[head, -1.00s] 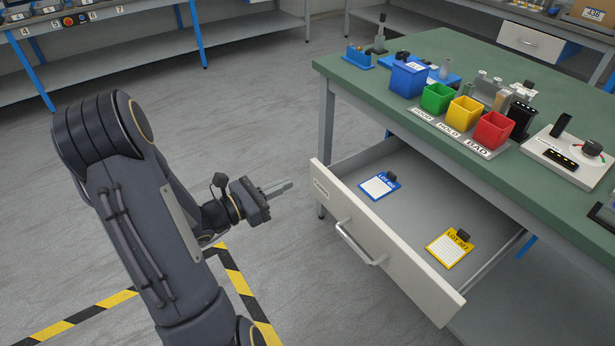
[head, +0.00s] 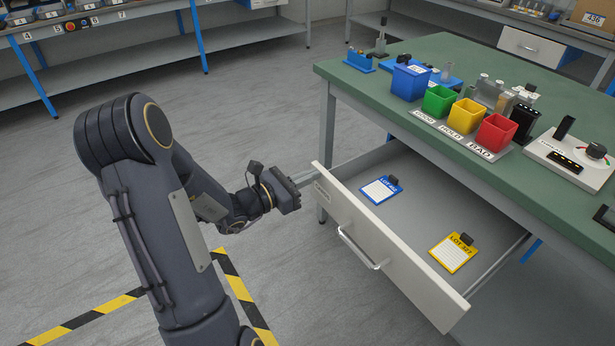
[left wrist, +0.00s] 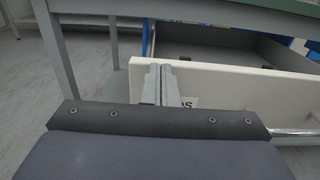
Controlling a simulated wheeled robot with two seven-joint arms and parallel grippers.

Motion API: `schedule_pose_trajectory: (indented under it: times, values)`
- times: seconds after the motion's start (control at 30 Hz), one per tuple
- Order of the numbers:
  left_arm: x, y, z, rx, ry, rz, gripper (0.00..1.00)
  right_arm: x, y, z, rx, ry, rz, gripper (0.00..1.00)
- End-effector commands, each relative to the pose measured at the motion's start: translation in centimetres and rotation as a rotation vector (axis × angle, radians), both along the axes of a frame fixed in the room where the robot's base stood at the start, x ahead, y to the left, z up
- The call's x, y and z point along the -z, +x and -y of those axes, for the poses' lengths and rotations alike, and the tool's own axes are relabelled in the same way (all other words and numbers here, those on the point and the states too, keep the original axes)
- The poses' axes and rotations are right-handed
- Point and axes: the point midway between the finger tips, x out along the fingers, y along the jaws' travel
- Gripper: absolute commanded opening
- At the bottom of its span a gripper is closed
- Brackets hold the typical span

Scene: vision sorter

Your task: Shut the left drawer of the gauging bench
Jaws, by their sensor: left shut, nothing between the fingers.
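The left drawer (head: 418,272) of the green-topped gauging bench (head: 440,52) is pulled well out. Its pale front carries a metal bar handle (head: 358,248) and a label near its left end. My left gripper (head: 308,178) is shut and empty, with its fingertips at the left end of the drawer front, away from the handle. In the left wrist view the closed fingers (left wrist: 161,84) overlap the drawer front (left wrist: 225,82) and partly cover its label. I cannot tell whether they touch it. My right gripper is not in view.
A blue card (head: 381,189) and a yellow card (head: 454,252) lie in the drawer. Blue, green, yellow and red bins (head: 495,134) stand on the bench above. A bench leg (head: 327,140) stands beside the drawer's left end.

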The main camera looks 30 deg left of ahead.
Motion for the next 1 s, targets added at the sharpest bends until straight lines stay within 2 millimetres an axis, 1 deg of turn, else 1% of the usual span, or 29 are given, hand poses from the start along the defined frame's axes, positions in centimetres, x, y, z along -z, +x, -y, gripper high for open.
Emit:
schedule_pose_trajectory:
  times: [0.17,0.27,0.7,0.9,1.0]
  values:
    - [0.0,1.7,0.8,0.004,-0.001,0.002,0.0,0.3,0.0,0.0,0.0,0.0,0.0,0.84]
    - [0.1,3.5,1.6,0.006,-0.001,0.002,0.0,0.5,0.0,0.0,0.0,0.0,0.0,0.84]
    - [0.1,13.7,5.9,0.005,-0.001,0.002,0.0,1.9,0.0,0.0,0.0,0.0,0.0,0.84]
    - [0.1,17.5,7.4,0.003,0.0,0.001,0.0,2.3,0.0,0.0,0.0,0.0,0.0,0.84]
    - [0.1,18.8,7.9,0.002,0.0,0.001,0.0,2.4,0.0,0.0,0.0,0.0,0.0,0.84]
